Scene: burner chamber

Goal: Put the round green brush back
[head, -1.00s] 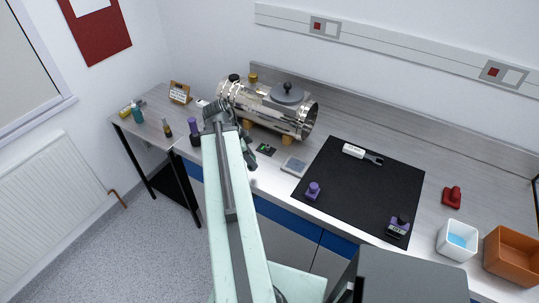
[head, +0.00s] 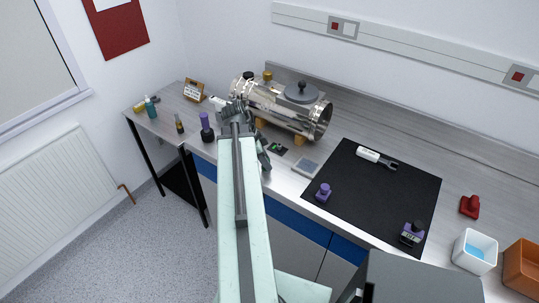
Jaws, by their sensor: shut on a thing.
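My gripper (head: 237,110) is at the far end of my pale green arm, over the bench in front of the left end of the shiny metal chamber (head: 285,107). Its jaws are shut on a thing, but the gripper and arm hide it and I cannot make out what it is. No round green brush shows clearly. A small white piece (head: 217,101) shows just left of the gripper; I cannot tell whether it is held or lies behind. A small dark, partly green flat item (head: 278,148) lies on the bench right of my arm.
A purple-topped dark bottle (head: 206,128) stands left of my gripper. A teal bottle (head: 150,107) and an amber bottle (head: 179,123) stand on the left side table. The black mat (head: 370,195) bears a white-handled tool (head: 376,159) and two purple items. A white bin (head: 475,251) stands right.

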